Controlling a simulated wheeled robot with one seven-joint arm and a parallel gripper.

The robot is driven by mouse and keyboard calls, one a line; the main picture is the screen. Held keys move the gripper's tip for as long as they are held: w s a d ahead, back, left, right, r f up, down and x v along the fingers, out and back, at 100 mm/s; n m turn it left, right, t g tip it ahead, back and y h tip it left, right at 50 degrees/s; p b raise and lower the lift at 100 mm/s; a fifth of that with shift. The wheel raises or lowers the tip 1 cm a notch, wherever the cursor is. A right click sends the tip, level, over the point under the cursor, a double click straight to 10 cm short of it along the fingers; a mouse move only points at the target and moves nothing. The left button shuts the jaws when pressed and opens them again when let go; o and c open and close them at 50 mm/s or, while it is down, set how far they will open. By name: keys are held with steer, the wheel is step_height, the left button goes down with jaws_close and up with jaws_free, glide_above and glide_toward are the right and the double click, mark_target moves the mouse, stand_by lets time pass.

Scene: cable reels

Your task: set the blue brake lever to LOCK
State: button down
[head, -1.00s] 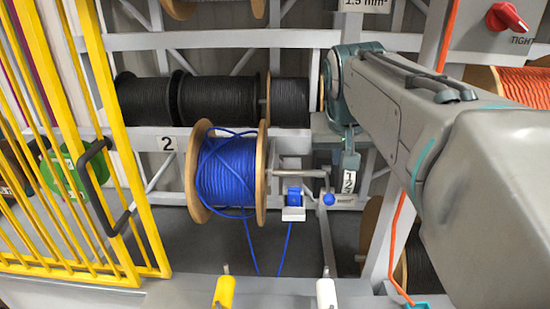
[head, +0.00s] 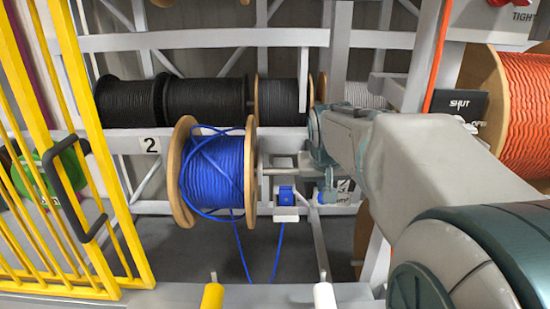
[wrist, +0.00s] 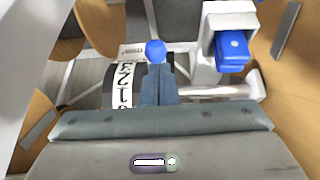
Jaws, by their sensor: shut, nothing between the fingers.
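A blue ball knob (wrist: 155,51), seemingly the end of the brake lever, shows in the wrist view just beyond my fingertips (wrist: 158,72). I cannot tell whether they touch. A blue block (wrist: 232,50) sits in a white bracket (wrist: 207,72) to the right of it; the block also shows in the head view (head: 286,197), right of the blue cable reel (head: 212,172). My gripper (head: 328,184) is shut and empty, beside the bracket in the head view. The knob's shaft is hidden, and I read no LOCK mark.
A dial with numerals (wrist: 124,85) lies left of my fingers. Wooden reel flanges (wrist: 287,105) flank the space. A yellow gate (head: 70,190) stands left, an orange cable reel (head: 525,110) right. Yellow (head: 212,296) and white (head: 324,296) posts stand in front.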

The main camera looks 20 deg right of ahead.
steer(key=x, duration=0.3)
steer(key=shift+w+d+f, duration=0.1)
steer(key=shift+d+f, duration=0.15)
steer(key=shift+d, duration=0.05)
steer(key=shift+f, duration=0.1)
steer(key=f+t+b, duration=0.1)
steer(key=f+b, duration=0.1)
steer(key=b, duration=0.3)
steer(key=f+t+b, duration=0.2)
steer(key=b, duration=0.4)
steer(key=shift+w+f+h, duration=0.25)
steer(key=shift+f+h, duration=0.05)
steer(key=shift+h, duration=0.1)
